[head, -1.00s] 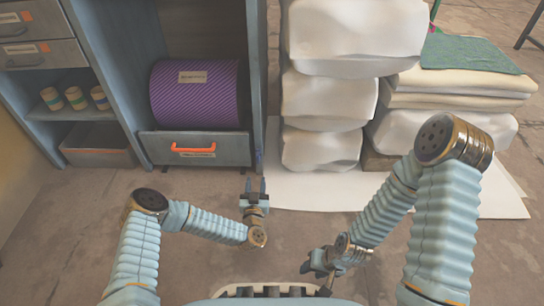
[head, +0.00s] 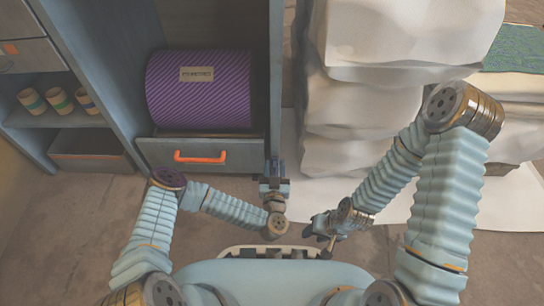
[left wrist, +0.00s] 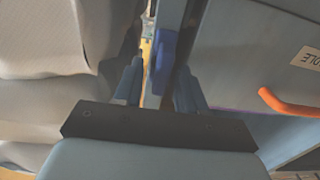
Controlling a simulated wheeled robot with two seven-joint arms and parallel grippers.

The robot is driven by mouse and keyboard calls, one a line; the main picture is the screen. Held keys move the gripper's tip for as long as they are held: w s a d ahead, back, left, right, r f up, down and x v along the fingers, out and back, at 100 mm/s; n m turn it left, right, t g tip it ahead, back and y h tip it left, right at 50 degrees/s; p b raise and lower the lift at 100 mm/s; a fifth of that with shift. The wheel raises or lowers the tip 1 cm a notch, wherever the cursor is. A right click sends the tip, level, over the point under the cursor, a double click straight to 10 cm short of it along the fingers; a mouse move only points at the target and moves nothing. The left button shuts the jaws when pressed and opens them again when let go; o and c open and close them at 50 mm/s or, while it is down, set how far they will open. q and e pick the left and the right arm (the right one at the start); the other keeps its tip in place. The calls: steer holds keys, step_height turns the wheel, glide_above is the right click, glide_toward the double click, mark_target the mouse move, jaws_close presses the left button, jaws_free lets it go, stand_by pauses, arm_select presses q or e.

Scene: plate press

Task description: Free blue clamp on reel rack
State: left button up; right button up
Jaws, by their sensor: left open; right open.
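The reel rack (head: 275,85) is a blue-grey cabinet with a purple striped roll (head: 200,100) in its bay. In the left wrist view a blue piece (left wrist: 166,58), which looks like the clamp, sits on the rack's upright edge. My left gripper (head: 275,164) is at the foot of that upright in the head view. In the left wrist view its open fingers (left wrist: 160,82) stand either side of the upright's line, with the blue piece between or just beyond them; contact is unclear. In the head view the clamp is not distinguishable. My right gripper (head: 312,228) is open, empty, low and away from the rack.
A drawer with an orange handle (head: 201,157) is under the roll. Stacked white sacks (head: 350,115) stand close right of the upright. A white sheet (head: 400,205) covers floor at right. Floor before the rack is clear.

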arm_select(q)
steer(key=shift+w, duration=0.15)
jaws_close()
